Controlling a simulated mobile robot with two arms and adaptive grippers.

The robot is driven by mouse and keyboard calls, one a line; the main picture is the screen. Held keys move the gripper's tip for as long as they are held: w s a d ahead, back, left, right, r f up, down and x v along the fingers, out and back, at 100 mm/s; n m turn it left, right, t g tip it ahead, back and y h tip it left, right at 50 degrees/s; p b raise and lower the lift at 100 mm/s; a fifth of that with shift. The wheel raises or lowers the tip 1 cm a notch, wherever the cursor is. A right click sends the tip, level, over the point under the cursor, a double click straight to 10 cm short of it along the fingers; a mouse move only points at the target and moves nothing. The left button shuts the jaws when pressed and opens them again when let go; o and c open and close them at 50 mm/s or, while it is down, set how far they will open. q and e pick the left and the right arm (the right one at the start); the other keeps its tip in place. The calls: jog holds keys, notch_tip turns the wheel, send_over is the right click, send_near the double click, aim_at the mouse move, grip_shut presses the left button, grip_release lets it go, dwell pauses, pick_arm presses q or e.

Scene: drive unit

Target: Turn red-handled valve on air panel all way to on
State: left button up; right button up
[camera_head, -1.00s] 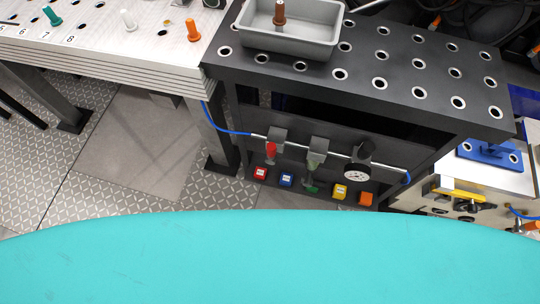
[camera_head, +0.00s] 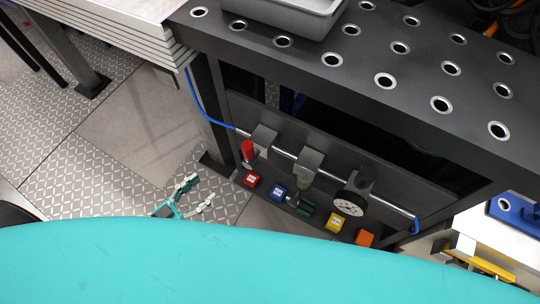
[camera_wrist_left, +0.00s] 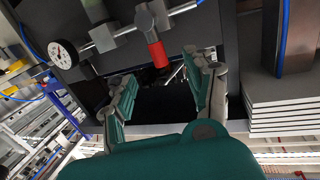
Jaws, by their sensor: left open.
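The red-handled valve (camera_head: 248,151) sits on the pipe at the left end of the air panel (camera_head: 335,150), under the black bench top. Its red handle hangs downward from the pipe. My left gripper (camera_head: 196,196) is open and empty, low and to the left of the handle in the head view, apart from it. In the left wrist view the red handle (camera_wrist_left: 159,55) shows just beyond and above the two spread fingers (camera_wrist_left: 163,92). My right gripper is not in view.
A round gauge (camera_head: 350,204) and a green-tinted filter (camera_head: 304,180) sit further right on the pipe. A blue hose (camera_head: 203,113) runs to the pipe's left end. Small coloured blocks, including a red one (camera_head: 251,180), line the ledge below. Patterned floor lies left.

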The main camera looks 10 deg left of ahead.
aim_at(248, 149)
pick_arm(q)
jog(key=shift+h, duration=0.5)
jog(key=x, duration=0.5)
jog(key=r+x, duration=0.1)
jog(key=x, duration=1.1)
jog(key=shift+d+r+p, duration=0.15)
jog(key=shift+r+p, duration=0.1)
jog(key=shift+p, duration=0.1)
jog(key=shift+w+d, duration=0.1)
jog(key=shift+d, duration=0.05)
jog(key=shift+c, duration=0.7)
jog(key=c, duration=0.7)
grip_shut()
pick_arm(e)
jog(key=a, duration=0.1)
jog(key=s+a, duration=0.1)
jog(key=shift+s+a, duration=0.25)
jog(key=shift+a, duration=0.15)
